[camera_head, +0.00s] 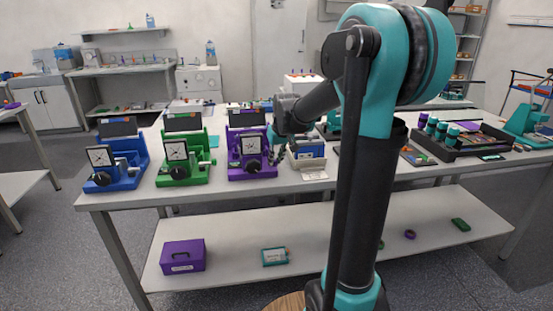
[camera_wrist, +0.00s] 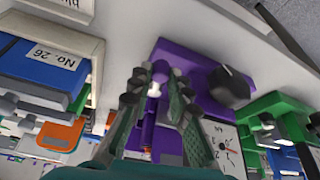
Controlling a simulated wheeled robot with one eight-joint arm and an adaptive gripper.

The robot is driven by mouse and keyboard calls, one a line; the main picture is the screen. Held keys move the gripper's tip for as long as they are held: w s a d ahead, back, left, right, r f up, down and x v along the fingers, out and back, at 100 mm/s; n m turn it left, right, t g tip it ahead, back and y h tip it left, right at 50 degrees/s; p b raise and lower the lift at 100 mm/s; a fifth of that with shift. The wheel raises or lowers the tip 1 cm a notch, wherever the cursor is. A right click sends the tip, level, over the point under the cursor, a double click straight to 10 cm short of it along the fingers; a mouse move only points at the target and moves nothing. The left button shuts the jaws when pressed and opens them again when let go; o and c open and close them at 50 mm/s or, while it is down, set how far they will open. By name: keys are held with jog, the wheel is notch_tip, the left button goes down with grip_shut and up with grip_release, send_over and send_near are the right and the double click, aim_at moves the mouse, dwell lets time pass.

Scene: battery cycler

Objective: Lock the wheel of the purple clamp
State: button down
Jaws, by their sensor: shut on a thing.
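The purple clamp (camera_head: 250,148) stands on the bench between the green clamp and a boxed blue unit. It has a square dial (camera_head: 250,144) and a black wheel (camera_head: 253,166) low on its front. In the wrist view the purple clamp (camera_wrist: 194,62) fills the middle, with the black wheel (camera_wrist: 229,87) right of my fingers. My gripper (camera_head: 276,156) is at the clamp's right side. The exact contact is partly hidden by the fingers.
The green clamp (camera_head: 183,151) and blue clamp (camera_head: 117,160) stand to the left. A white-framed blue unit (camera_head: 308,151) is close on the right. A dark tray (camera_head: 455,147) with bottles is farther right. The bench's front edge is near the clamps.

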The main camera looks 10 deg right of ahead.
jog(key=shift+a+m+h, duration=0.5)
jog(key=shift+a+m, duration=0.1)
jog(key=shift+m, duration=0.6)
jog(key=c, duration=1.4)
grip_release()
jog(key=v, duration=1.2)
jog(key=shift+s, duration=0.1)
